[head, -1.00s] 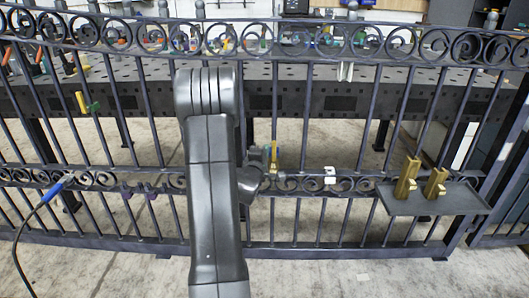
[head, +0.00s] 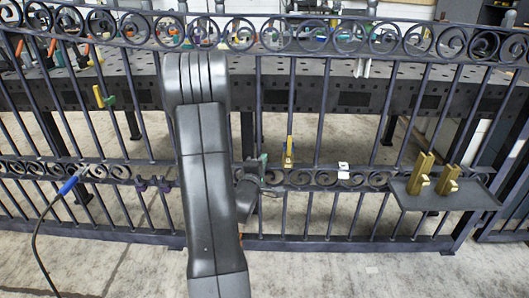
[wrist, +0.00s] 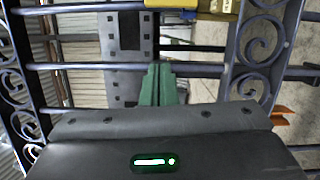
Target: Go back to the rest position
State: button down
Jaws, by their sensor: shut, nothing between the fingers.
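My gripper (wrist: 158,85) shows in the wrist view as two green fingers pressed together with nothing between them. In the head view only a small greenish part of my gripper (head: 262,163) shows beside my arm, near the gate's lower scroll band. The dark scroll gate (head: 330,180) stands upright across the head view. My arm covers part of the gate, and the fingertips' exact distance from the bars cannot be told.
A yellow clamp (head: 288,155) sits on the lower scroll band, right of my gripper. A dark tray (head: 410,202) at the right bears two brass-coloured pieces (head: 422,175). A yellow-green clamp (head: 101,97) and a blue-handled cable (head: 68,186) are at left. A perforated table (head: 350,85) stands behind.

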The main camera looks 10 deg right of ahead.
jog(key=shift+s+a, duration=0.1)
jog(key=shift+s, duration=0.15)
